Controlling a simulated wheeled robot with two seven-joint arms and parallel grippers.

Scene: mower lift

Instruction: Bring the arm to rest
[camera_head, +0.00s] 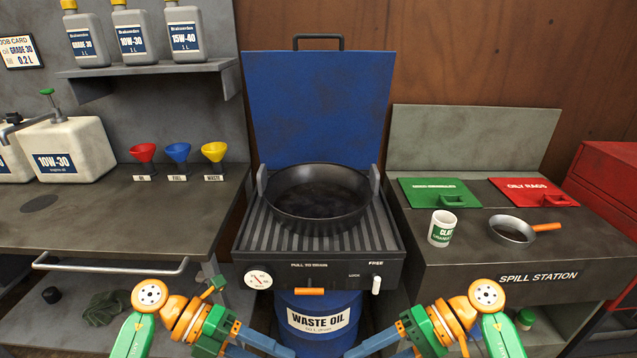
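My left arm (190,318) comes in at the bottom left, with green, orange and blue links. My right arm (450,318) comes in at the bottom right in a similar bent pose. Blue parts of both arms slant inward past the bottom edge, in front of the blue waste oil drum (322,343). No fingertips show, so whether either gripper holds anything is hidden. Neither arm visibly touches the benches or the drain station.
A black pan (318,197) sits on the ribbed drain station (250,235). The left bench (95,212) bears funnels and a jug (68,150). The spill station (450,275) at right bears a mug (442,228) and a small orange-handled pan (512,230). A rail (110,268) fronts the left bench.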

